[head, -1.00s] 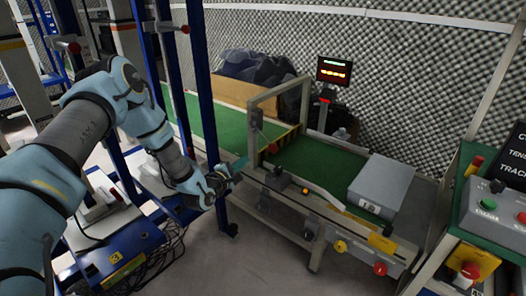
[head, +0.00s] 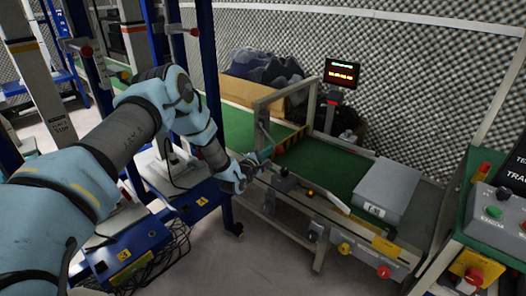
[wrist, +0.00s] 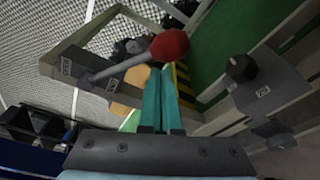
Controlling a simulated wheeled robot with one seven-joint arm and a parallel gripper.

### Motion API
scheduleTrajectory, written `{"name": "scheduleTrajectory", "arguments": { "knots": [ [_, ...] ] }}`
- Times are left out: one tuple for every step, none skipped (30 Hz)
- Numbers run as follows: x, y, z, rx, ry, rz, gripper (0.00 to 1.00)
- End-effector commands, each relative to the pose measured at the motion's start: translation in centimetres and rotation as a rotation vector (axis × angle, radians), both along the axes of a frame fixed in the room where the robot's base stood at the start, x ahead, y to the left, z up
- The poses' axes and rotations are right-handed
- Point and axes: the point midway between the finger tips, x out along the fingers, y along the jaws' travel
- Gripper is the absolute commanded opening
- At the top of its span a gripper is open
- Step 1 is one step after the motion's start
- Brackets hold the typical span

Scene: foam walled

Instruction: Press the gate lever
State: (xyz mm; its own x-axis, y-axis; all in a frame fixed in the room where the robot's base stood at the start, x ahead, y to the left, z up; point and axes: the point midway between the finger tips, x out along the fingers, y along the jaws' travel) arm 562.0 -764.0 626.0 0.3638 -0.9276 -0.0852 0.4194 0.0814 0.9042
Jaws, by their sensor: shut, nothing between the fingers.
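The gate lever (wrist: 125,68) is a grey rod with a red knob (wrist: 169,46), on the upright of a grey gate frame (wrist: 60,68). In the head view the gate frame (head: 257,103) stands over the green conveyor, and I cannot make out the red knob behind my gripper. My gripper (head: 264,155) is at the near side of the frame. In the wrist view its teal fingers (wrist: 161,88) are shut together and empty, pointing just below the red knob. I cannot tell whether they touch the lever.
A black knob on a grey plate (wrist: 262,92) sits right of my fingers. The green conveyor (head: 335,172) carries a grey box (head: 388,187). A small display (head: 341,73) stands behind. Blue posts (head: 211,100) stand close to my arm. A button console (head: 497,212) is at right.

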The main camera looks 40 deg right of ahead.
Motion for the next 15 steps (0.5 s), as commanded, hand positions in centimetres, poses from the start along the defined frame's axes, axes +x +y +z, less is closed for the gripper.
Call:
{"name": "scheduleTrajectory", "arguments": {
  "knots": [
    [-0.38,-0.03,0.3,0.0,0.0,0.0,0.0],
    [-0.52,0.0,0.34,0.0,-0.001,0.0,0.0],
    [-0.66,0.03,0.37,0.001,-0.001,0.001,0.0],
    [-0.74,0.04,0.37,0.001,-0.001,0.001,0.0],
    [-0.79,0.04,0.37,0.001,-0.001,0.001,0.0],
    [-0.83,0.05,0.37,0.001,-0.001,0.001,0.0],
    [-0.85,0.04,0.37,0.001,-0.001,0.001,0.0],
    [-0.85,0.05,0.37,0.001,-0.001,0.001,0.0],
    [-0.85,0.04,0.36,0.001,-0.001,0.001,0.0],
    [-0.84,0.05,0.35,0.001,-0.001,0.001,0.0],
    [-0.85,0.04,0.36,0.001,-0.001,0.001,0.0],
    [-0.85,0.04,0.37,0.001,-0.001,0.001,0.0],
    [-0.85,0.04,0.37,0.001,-0.001,0.001,0.0],
    [-0.84,0.04,0.37,0.001,-0.001,0.001,0.0],
    [-0.84,0.05,0.37,0.0,0.0,0.001,0.0]
  ]
}}
